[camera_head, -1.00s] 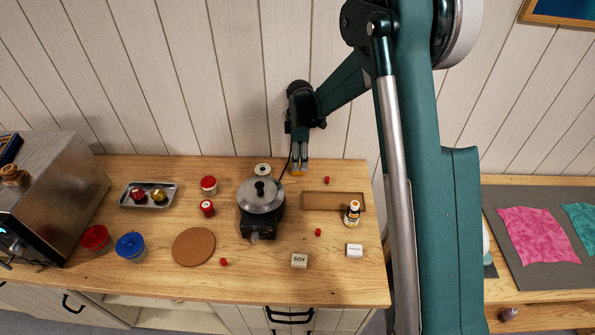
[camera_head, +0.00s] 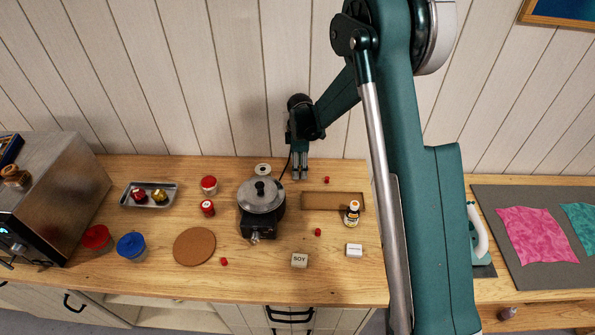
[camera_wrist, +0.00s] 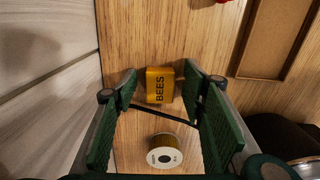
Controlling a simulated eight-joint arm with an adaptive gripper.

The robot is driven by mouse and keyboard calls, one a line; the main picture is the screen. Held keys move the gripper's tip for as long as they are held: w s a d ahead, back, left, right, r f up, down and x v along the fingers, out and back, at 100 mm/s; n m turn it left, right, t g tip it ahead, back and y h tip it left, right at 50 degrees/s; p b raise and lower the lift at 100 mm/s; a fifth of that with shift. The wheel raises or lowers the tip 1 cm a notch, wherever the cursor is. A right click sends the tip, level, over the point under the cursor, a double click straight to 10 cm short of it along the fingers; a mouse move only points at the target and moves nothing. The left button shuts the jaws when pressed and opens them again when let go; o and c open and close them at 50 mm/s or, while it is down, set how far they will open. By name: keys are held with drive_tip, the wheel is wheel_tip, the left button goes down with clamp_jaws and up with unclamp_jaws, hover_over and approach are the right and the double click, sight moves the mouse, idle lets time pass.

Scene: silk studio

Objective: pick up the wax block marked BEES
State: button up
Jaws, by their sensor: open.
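The wax block (camera_wrist: 160,86) is a small amber-yellow block with BEES in dark letters. In the wrist view it lies on the wooden worktop between my two green fingers. My gripper (camera_wrist: 160,76) is open, with a finger on either side of the block and a gap showing on both sides. In the head view my gripper (camera_head: 300,177) points down at the back of the worktop, behind and right of the lidded pot. My fingers hide the block in that view.
A white-ended spool (camera_wrist: 165,152) lies close to the block. The lidded pot (camera_head: 261,196) on its black burner stands front left of my gripper. A brown shallow tray (camera_head: 333,201) and a small red piece (camera_head: 327,180) lie to the right. Planked wall stands close behind.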

drive_tip(key=c, duration=0.9)
drive_tip(key=shift+r, duration=0.2)
drive_tip(key=shift+r+b, duration=0.35)
drive_tip(key=shift+r, duration=4.5)
